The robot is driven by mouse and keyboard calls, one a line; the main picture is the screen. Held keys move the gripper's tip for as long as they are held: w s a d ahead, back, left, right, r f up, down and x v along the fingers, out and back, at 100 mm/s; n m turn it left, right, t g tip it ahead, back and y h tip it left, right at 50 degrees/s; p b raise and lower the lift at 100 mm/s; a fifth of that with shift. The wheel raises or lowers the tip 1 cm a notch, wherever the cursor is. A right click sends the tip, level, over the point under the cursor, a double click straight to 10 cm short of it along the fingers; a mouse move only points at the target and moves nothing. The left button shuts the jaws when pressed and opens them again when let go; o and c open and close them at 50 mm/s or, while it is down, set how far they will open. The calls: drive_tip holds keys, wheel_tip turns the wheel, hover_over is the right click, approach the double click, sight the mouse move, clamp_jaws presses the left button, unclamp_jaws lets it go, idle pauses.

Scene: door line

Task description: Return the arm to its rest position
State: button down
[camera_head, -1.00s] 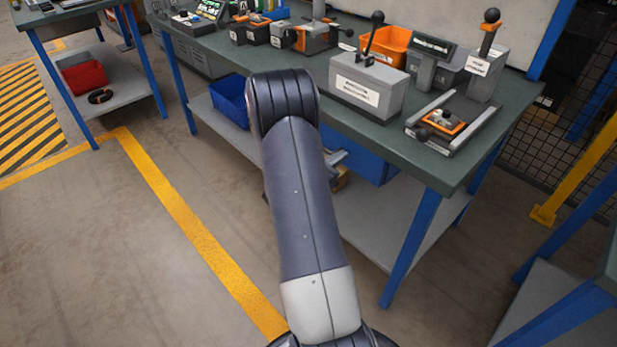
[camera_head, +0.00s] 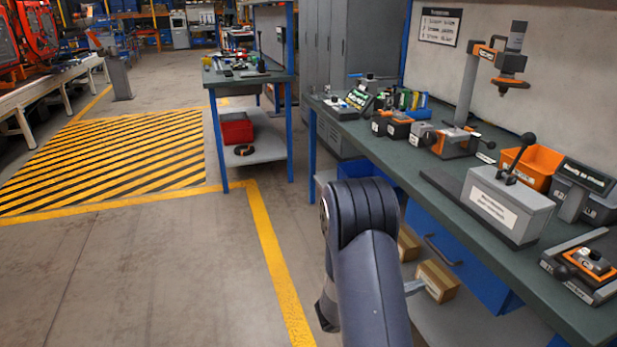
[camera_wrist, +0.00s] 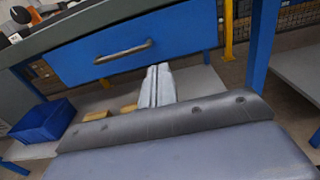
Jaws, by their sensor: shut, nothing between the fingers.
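My arm (camera_head: 370,255) rises at the bottom centre of the head view, in front of the workbench's left end. My gripper (camera_wrist: 158,72) shows in the wrist view as two pale metal fingers side by side, shut with nothing between them. They point toward the blue drawer (camera_wrist: 135,45) under the bench top and look apart from it, though the exact gap is hard to tell. In the head view my gripper is mostly hidden behind the arm.
The green workbench (camera_head: 440,190) runs along the right, carrying a grey lever box (camera_head: 505,205) and an orange bin (camera_head: 532,165). Cardboard boxes (camera_head: 437,282) sit on its lower shelf. A blue bin (camera_wrist: 45,122) stands there too. The floor (camera_head: 130,270) at left is clear.

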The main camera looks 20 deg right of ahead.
sight(468, 268)
drive_tip(key=d, duration=1.4)
drive_tip(key=shift+w, duration=0.25)
drive_tip(key=shift+b, duration=0.35)
